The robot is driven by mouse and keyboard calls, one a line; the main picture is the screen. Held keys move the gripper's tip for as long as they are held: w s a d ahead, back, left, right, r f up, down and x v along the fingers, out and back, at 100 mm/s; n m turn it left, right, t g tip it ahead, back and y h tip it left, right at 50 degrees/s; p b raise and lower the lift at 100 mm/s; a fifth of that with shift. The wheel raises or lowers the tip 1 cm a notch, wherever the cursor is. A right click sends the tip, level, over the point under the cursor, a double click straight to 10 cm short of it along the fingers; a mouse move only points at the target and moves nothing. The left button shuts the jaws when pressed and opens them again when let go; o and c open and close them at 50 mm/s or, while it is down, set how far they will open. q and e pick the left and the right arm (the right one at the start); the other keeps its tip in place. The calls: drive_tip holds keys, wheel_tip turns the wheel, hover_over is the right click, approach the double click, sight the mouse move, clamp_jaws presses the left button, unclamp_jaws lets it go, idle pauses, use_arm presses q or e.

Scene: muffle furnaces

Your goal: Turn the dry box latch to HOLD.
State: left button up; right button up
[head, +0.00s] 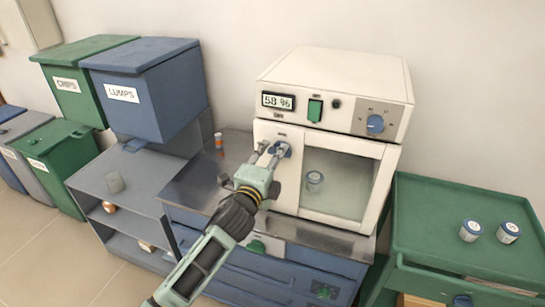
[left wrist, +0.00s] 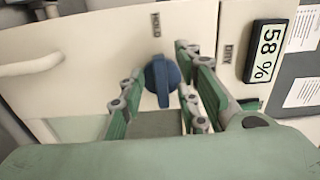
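The dry box (head: 335,85) stands on a blue cabinet, with a display reading 58 %. Its blue latch (left wrist: 162,78) is on the door's left side, and part of it shows in the head view (head: 284,149). The latch's ridge runs roughly up and down there, in line with HOLD; which end points is unclear. My left gripper (head: 271,148) is open, its fingers either side of the latch, apparently without gripping it. My right gripper is out of view.
A beaker (head: 314,181) shows behind the door window. Another knob (head: 375,124) and a green switch (head: 315,110) are on the upper panel. A green cart (head: 450,210) with two jars stands right; blue and green bins (head: 145,95) are left.

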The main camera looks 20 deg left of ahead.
use_arm(q)
drive_tip(key=shift+s, duration=0.2)
drive_tip(key=s, duration=1.1)
drive_tip(key=shift+s+a, duration=0.2)
drive_tip(key=shift+s, duration=0.15)
wheel_tip(320, 180, down, 21)
drive_tip(key=a+n+g, duration=0.2)
drive_tip(key=n+g, duration=0.2)
drive_tip(key=s+f+n+g, duration=0.15)
drive_tip(key=s+f, duration=0.25)
drive_tip(key=f, duration=0.4)
drive_tip(key=s+a+f+n+g+b, duration=0.1)
drive_tip(key=s+f+g, duration=0.1)
drive_tip(key=s+f, duration=0.35)
drive_tip(key=s+f+n+g, duration=0.2)
drive_tip(key=s+f, duration=0.1)
drive_tip(key=f, duration=0.6)
drive_tip(key=s+f+n+g, duration=0.2)
drive_tip(key=s+f, duration=0.5)
drive_tip(key=s, duration=0.5)
drive_tip(key=s+f+n+g+b, duration=0.1)
drive_tip(key=s+f+n+g, duration=0.2)
drive_tip(key=s+f, duration=0.4)
drive_tip(key=s+d+f+n+g, duration=0.1)
drive_tip(key=s+f, duration=0.7)
drive_tip(key=s, duration=0.9)
drive_tip(key=shift+n+g+y, duration=0.3)
drive_tip(key=shift+n+g, duration=0.35)
drive_tip(key=shift+g, duration=0.1)
